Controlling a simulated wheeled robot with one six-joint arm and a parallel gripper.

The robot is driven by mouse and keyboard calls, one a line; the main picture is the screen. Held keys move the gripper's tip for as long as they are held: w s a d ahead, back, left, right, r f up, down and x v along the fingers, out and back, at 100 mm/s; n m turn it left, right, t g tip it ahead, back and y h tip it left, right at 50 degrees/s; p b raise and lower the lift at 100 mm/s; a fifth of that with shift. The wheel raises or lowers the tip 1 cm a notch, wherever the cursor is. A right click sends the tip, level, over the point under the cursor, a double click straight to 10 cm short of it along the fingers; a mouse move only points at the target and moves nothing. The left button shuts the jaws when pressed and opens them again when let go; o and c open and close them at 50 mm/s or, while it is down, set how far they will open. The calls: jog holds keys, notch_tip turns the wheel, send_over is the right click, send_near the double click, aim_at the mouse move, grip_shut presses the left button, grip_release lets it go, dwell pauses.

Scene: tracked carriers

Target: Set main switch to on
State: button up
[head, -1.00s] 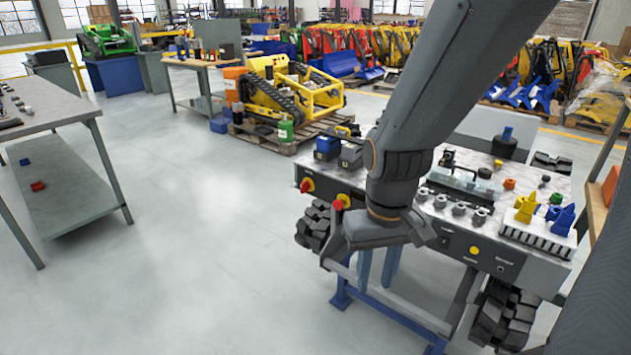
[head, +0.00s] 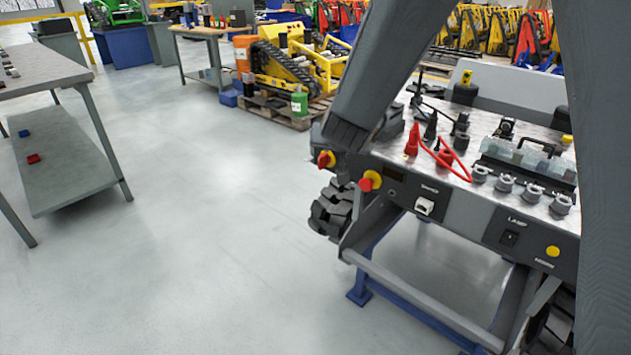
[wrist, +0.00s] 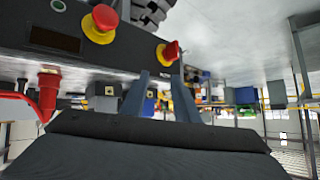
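The main switch appears to be the red knob on a yellow plate (head: 326,159) at the left end of the console's dark front panel (head: 470,212). It also shows in the wrist view (wrist: 170,52). Its setting cannot be read. To its right is a red mushroom button on a yellow base (head: 370,181), large in the wrist view (wrist: 105,18). My gripper (wrist: 160,78) shows two separated fingers in the wrist view, with nothing held between them. The red knob lies just beyond the tips, nearer the right-hand finger; I see no contact. In the head view my arm hides the fingers.
A grey workbench (head: 40,70) stands left. The floor between is clear.

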jog(key=w+a+f+m+t+h+b, duration=0.3)
jog(key=w+a+f+t+h+b, duration=0.15)
jog(key=w+a+b, duration=0.25)
jog(key=m+h+b, duration=0.3)
jog(key=h+b, duration=0.3)
jog(key=h, duration=0.1)
send_near(319, 163)
jog(key=shift+g, duration=0.55)
jog(key=shift+r+b+x, duration=0.2)
jog(key=shift+b+x, duration=0.3)
jog(key=shift+x, duration=1.5)
jog(key=shift+r+b+x, duration=0.2)
jog(key=shift+b+x, duration=0.3)
jog(key=shift+x, duration=1.5)
jog(key=shift+w+a, duration=0.15)
jog(key=shift+a, duration=0.05)
grip_shut()
